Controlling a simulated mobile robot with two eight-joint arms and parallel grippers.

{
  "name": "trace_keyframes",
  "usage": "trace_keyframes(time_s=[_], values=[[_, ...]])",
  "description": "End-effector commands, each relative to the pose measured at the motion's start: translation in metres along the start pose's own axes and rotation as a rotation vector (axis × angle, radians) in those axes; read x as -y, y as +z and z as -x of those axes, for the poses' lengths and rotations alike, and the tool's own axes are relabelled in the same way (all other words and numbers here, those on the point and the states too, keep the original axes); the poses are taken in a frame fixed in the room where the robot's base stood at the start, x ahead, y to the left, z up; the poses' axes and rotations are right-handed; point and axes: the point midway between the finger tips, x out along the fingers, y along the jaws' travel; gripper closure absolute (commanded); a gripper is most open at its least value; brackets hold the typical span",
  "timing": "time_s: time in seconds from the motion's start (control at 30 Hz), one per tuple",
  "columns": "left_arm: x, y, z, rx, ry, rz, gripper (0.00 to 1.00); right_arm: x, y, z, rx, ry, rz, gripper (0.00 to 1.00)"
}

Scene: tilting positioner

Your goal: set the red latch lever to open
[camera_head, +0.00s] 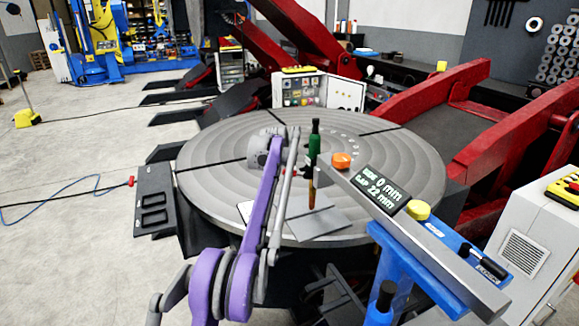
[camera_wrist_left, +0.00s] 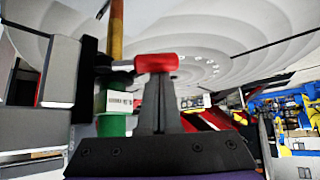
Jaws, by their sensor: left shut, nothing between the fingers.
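The red latch lever (camera_wrist_left: 157,62) shows in the left wrist view, lying sideways from a black clamp (camera_wrist_left: 90,65). The clamp sits beside a brown rod (camera_wrist_left: 116,30) and a green cylinder (camera_wrist_left: 112,122) with a white label. The green part (camera_head: 314,140) stands upright over the turntable in the head view. My left gripper (camera_wrist_left: 156,80) is shut and empty, with its fingertips right at the lever; I cannot tell whether they touch. My right gripper is not in view.
The round grey turntable (camera_head: 405,165) fills the middle. A grey bar with a display (camera_head: 383,190) and an orange knob (camera_head: 341,160) reaches in from the right on a blue stand (camera_head: 405,260). Red beams (camera_head: 480,85) stand behind.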

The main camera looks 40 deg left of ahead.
Motion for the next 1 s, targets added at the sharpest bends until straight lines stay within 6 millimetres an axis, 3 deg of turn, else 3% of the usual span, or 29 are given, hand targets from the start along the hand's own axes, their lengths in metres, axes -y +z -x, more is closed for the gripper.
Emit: trace_keyframes(time_s=[0.37, 0.7, 1.0], values=[[0.0, 0.004, 0.004, 0.0, -0.062, 0.064, 1.0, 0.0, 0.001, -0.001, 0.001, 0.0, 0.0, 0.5], [-0.003, 0.015, 0.016, -0.001, -0.234, 0.247, 1.0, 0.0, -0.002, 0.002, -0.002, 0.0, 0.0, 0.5], [-0.008, 0.027, 0.026, 0.0, -0.229, 0.246, 1.0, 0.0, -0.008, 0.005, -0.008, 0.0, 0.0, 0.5]])
